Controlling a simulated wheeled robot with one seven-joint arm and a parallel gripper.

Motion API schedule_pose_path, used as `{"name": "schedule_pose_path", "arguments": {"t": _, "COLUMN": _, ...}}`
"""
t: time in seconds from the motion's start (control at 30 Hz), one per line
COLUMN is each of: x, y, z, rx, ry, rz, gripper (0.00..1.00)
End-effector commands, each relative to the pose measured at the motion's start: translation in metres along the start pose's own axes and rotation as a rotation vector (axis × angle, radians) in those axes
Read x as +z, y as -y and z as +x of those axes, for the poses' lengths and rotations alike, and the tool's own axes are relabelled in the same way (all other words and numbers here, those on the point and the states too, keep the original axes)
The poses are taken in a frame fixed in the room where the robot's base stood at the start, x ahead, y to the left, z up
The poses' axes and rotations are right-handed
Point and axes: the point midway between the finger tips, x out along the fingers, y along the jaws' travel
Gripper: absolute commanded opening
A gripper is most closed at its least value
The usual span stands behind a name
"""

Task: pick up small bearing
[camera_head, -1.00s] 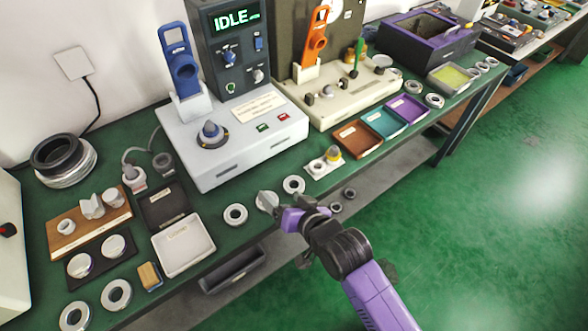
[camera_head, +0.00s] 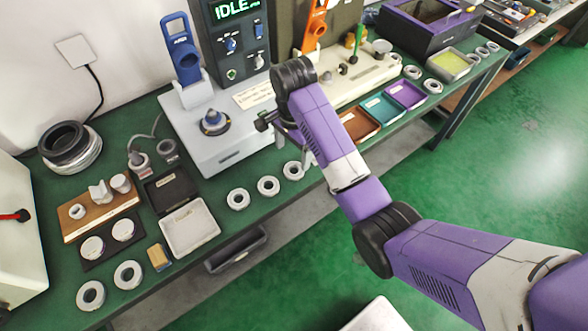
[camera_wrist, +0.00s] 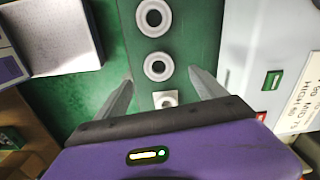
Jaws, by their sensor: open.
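Three similar metal bearing rings lie in a row on the green bench: a left ring (camera_head: 237,199), a middle ring (camera_head: 268,186) and a right ring (camera_head: 293,170). In the wrist view, two rings (camera_wrist: 154,17) (camera_wrist: 158,66) lie ahead of my gripper (camera_wrist: 161,75). A smaller ring on a white square block (camera_wrist: 165,99) shows between the fingers, partly cut off by the gripper body. My gripper is open and empty above them, its fingers on either side of the row. In the head view my arm hides the block and most of my gripper. Which ring is the small bearing I cannot tell.
A white machine (camera_head: 235,155) stands behind the row. Brown (camera_head: 358,124), teal (camera_head: 383,107) and purple (camera_head: 406,94) trays lie to the right. A white tray (camera_head: 189,228), a wooden holder (camera_head: 75,229) and two more rings (camera_head: 90,295) (camera_head: 128,274) are at left.

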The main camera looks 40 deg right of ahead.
Motion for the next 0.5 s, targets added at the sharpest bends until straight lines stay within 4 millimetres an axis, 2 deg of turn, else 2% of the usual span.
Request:
{"name": "schedule_pose_path", "arguments": {"t": 0.17, "x": 0.0, "y": -0.004, "z": 0.01, "rx": 0.026, "ry": 0.004, "rz": 0.018, "gripper": 0.81}}
{"name": "schedule_pose_path", "arguments": {"t": 0.5, "x": 0.0, "y": -0.004, "z": 0.048, "rx": 0.025, "ry": 0.005, "rz": 0.015, "gripper": 0.81}}
